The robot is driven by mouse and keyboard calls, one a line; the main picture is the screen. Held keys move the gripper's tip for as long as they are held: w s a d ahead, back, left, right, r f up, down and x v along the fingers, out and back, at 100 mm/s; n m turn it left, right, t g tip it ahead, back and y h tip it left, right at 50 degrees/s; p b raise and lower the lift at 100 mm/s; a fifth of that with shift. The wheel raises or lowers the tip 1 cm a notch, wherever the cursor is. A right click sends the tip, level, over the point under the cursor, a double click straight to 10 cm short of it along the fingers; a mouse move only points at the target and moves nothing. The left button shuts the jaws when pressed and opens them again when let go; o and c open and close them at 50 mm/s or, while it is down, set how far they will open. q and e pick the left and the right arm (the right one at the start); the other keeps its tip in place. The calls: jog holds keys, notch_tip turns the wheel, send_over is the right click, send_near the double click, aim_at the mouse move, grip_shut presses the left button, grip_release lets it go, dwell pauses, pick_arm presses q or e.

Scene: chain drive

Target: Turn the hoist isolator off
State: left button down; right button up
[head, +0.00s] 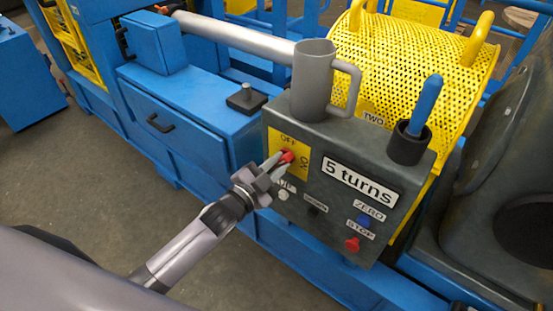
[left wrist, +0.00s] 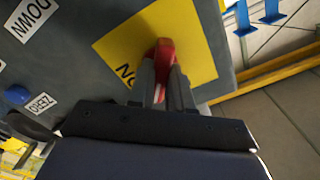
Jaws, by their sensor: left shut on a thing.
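The hoist isolator is a red handle (head: 287,156) on a yellow plate (head: 292,141) at the left of a dark grey control box (head: 330,140). The plate reads OFF at its top and ON at its right side. My left gripper (head: 277,162) is shut on the red handle. In the left wrist view the handle (left wrist: 165,52) stands between the two grey fingers (left wrist: 161,82), with the yellow plate (left wrist: 190,35) behind it. The fingers partly hide the ON lettering. I cannot tell clearly which mark the handle points to. My right gripper is not in view.
Buttons sit close by on the box: a white one (head: 284,196), a blue one (head: 363,220) and a red one (head: 352,244). A grey mug (head: 312,80) stands on top, beside a cup holding a blue-handled tool (head: 425,105). A yellow perforated guard (head: 410,60) is behind.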

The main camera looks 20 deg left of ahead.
pick_arm(q)
jog(key=n, duration=0.1)
jog(key=n+p, duration=0.1)
jog(key=n, duration=0.1)
jog(key=shift+w+r+n, duration=0.1)
jog(key=shift+r+n, duration=0.15)
jog(key=shift+n, duration=0.15)
jog(key=shift+n+p, duration=0.55)
jog(key=shift+n, duration=1.45)
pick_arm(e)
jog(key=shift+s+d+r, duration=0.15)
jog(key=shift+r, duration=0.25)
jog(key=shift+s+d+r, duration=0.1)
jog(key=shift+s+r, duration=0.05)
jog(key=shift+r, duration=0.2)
pick_arm(q)
jog(key=c, duration=1)
grip_release()
jog(key=shift+f, duration=0.1)
jog(key=shift+c, duration=0.2)
jog(key=shift+f, duration=0.1)
jog(key=shift+s, duration=0.25)
jog(key=p+v, duration=0.1)
jog(key=v, duration=0.5)
jog(key=shift+s+a, duration=0.15)
jog(key=shift+s, duration=0.15)
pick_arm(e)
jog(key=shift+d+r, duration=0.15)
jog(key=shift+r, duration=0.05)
